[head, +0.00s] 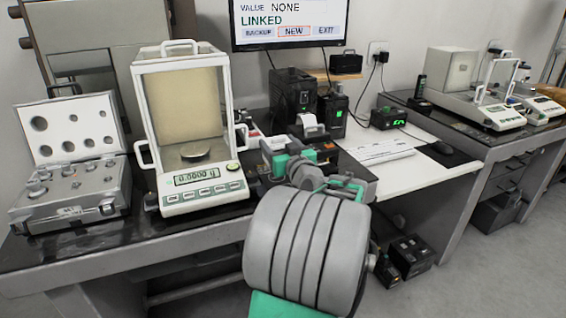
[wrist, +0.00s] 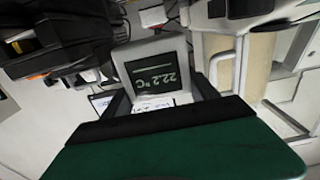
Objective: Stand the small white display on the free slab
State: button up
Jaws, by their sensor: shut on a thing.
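The small white display (wrist: 148,62) shows in the wrist view, its dark screen reading 22.2 °C upside down to the camera. My gripper (wrist: 160,92) is shut on it, with one finger at each side. In the head view, my arm reaches over the front of the near table, right of the balance, and I cannot make out the display for certain there. The dark top of the near table (head: 112,238) shows around the balance. I cannot tell which part is the free slab; my arm hides some of the table.
A glass-sided balance (head: 205,190) stands close left of my arm, beside an open weight case (head: 75,195). Black devices (head: 292,95) and a label printer stand behind. A white desk with a keyboard (head: 378,153) lies right; another table with balances (head: 485,108) stands beyond.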

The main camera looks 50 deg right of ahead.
jog(key=shift+d+f, duration=0.85)
jog(key=shift+f, duration=0.15)
jog(key=shift+d+f+b, duration=0.2)
jog(key=shift+f+b, duration=0.3)
jog(key=shift+f, duration=1.15)
jog(key=shift+f, duration=0.1)
jog(key=shift+f, duration=0.15)
jog(key=o, duration=1.6)
jog(key=shift+c, duration=0.2)
